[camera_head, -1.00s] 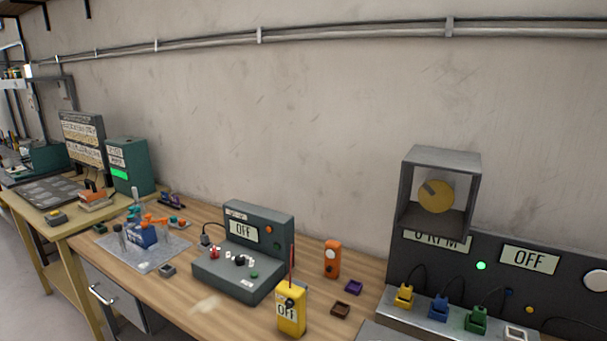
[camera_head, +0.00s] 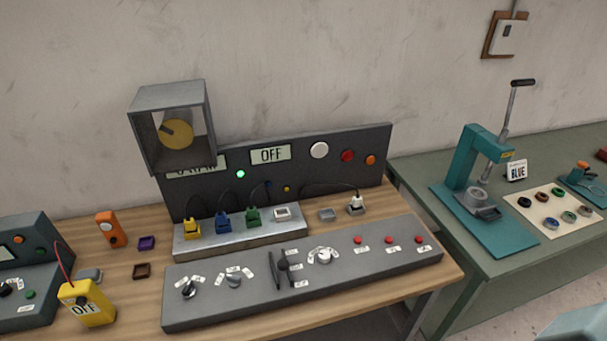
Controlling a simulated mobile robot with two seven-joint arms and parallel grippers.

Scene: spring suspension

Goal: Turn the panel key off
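A sloped grey control panel (camera_head: 335,281) lies on the wooden bench. From left to right it carries a black rotary switch (camera_head: 189,291), a grey knob (camera_head: 234,281), a black lever (camera_head: 284,267), a pale knob (camera_head: 324,257) and three red buttons (camera_head: 390,239). The labels around them are too small to read, and I cannot tell which control is the key. Neither gripper is in view.
A grey box with a yellow disc (camera_head: 177,134) stands at the upright panel's left. Coloured plugs (camera_head: 222,221) sit on a metal strip. A yellow OFF meter (camera_head: 86,303) is at left. A teal press (camera_head: 483,180) stands on the green table at right.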

